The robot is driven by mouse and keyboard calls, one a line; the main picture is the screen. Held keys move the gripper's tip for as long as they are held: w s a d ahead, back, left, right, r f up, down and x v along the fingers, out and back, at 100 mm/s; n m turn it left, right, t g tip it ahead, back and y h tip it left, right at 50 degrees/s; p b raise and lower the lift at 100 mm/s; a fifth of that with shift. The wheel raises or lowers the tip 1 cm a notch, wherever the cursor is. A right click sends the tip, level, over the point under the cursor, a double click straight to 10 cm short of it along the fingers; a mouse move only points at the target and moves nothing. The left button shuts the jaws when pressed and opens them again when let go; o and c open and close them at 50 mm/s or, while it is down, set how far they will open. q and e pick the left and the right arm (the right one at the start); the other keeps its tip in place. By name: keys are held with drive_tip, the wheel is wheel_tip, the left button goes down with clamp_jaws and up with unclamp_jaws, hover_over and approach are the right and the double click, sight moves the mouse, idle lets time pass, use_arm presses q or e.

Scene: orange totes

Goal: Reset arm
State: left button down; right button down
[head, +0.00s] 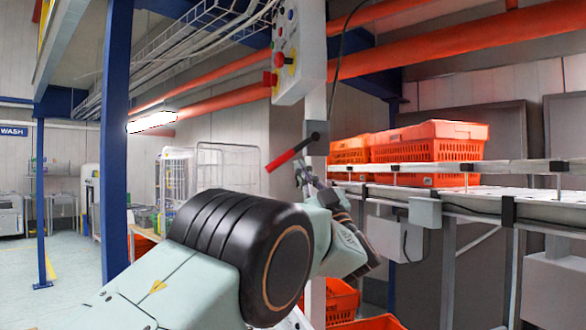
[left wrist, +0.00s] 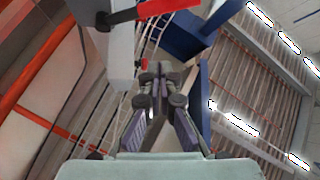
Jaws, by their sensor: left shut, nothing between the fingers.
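My left gripper (head: 303,174) is raised in front of the grey post, near the middle of the head view, with my thick arm coming in from the lower left. It looks small and partly hidden behind my wrist. In the left wrist view the gripper's fingers (left wrist: 157,78) come together at their tips, shut, with nothing seen between them. A red lever (head: 290,153) with a black end is on the post just above the gripper. It also shows at the top of the left wrist view (left wrist: 165,8). My right gripper is in neither view.
Orange totes (head: 428,141) stand on a railed conveyor (head: 470,198) at right. More orange totes (head: 340,302) are low behind my arm. A control box (head: 299,50) with buttons hangs above the lever. A blue column (head: 116,140) stands at left, with open floor (head: 75,270) beside it.

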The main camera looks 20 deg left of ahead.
use_arm(q)
drive_tip(key=shift+d+f, duration=0.1)
idle(0.5)
